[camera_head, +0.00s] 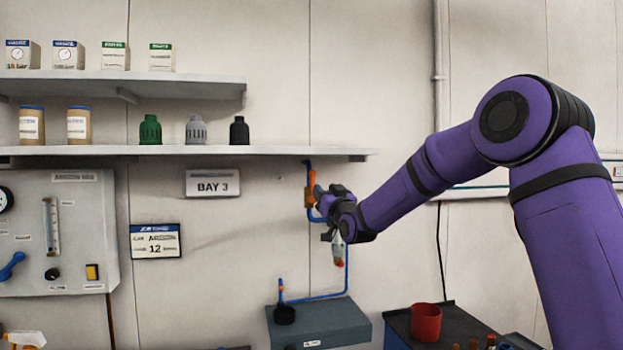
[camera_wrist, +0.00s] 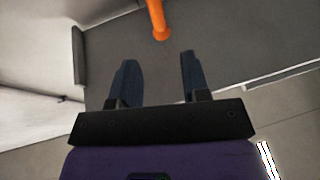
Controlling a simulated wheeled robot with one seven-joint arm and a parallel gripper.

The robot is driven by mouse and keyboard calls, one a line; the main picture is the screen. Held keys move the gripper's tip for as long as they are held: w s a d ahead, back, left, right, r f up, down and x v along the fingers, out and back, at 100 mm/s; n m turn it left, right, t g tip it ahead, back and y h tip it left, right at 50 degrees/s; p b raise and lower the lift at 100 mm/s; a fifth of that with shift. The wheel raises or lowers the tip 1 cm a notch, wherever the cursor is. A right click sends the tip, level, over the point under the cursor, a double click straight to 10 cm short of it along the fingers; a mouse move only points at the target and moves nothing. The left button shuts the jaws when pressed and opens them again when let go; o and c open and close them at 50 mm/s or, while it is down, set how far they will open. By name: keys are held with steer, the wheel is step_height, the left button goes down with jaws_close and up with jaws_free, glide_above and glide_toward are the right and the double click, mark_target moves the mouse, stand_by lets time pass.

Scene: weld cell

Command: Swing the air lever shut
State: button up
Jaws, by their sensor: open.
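An orange lever (camera_head: 312,180) stands roughly upright on a brass-coloured valve in the blue air pipe on the back wall, below the lower shelf's right end. In the wrist view an orange bar (camera_wrist: 156,18), seemingly this lever, comes in from the top edge. Its rounded end lies just beyond the fingertips, in line with the gap between them. My gripper (camera_wrist: 158,62) is open, with nothing between its dark fingers. In the head view my gripper is beside the valve and partly hides it. I cannot tell whether it touches the lever.
The blue pipe (camera_head: 318,296) runs down to a grey box (camera_head: 322,326). A red cup (camera_head: 425,322) stands on a dark bench at lower right. The lower shelf (camera_head: 190,151) is above and left of my gripper. A gauge panel (camera_head: 75,230) hangs at left.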

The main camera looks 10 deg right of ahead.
mark_target(313, 178)
steer(key=x, duration=0.9)
steer(key=shift+w+r, duration=0.15)
steer(key=shift+w, duration=0.2)
steer(key=shift+a, duration=0.1)
jaws_close()
